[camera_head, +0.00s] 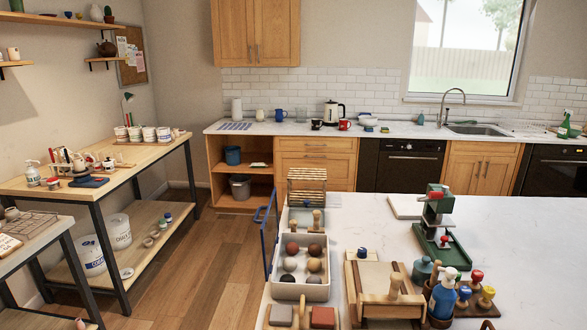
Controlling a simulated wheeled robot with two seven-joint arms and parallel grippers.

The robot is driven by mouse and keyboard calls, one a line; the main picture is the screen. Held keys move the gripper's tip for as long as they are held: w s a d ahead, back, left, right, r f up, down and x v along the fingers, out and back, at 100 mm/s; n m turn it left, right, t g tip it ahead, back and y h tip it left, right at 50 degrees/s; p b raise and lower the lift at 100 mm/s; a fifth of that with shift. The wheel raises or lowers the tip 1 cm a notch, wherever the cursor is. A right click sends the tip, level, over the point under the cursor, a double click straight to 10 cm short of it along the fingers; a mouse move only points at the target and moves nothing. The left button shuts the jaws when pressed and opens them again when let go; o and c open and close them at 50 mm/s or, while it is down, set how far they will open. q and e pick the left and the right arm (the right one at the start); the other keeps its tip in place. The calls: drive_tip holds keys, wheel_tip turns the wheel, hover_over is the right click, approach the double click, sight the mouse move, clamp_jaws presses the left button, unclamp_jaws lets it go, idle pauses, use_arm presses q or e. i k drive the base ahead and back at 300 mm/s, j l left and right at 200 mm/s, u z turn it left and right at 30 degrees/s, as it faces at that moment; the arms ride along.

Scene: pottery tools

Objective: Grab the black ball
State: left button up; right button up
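A light open box (328,290) stands on the white worktop, with several balls in it. The back pair is a dark reddish-brown ball (292,248) and a dark brown ball (314,250). In front of them are a pale ball (290,264) and an orange-tan ball (314,265). Neither of my grippers shows in the view.
A slatted wooden rack (307,183) stands behind. A green press (436,215) stands back right. The worktop at far right is clear.

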sight(285, 278)
drive_tip(key=i+j+z, duration=0.1)
drive_tip(key=j+z, duration=0.2)
drive_tip(key=j, duration=0.6)
drive_tip(key=j+z, duration=0.35)
drive_tip(key=j, duration=0.5)
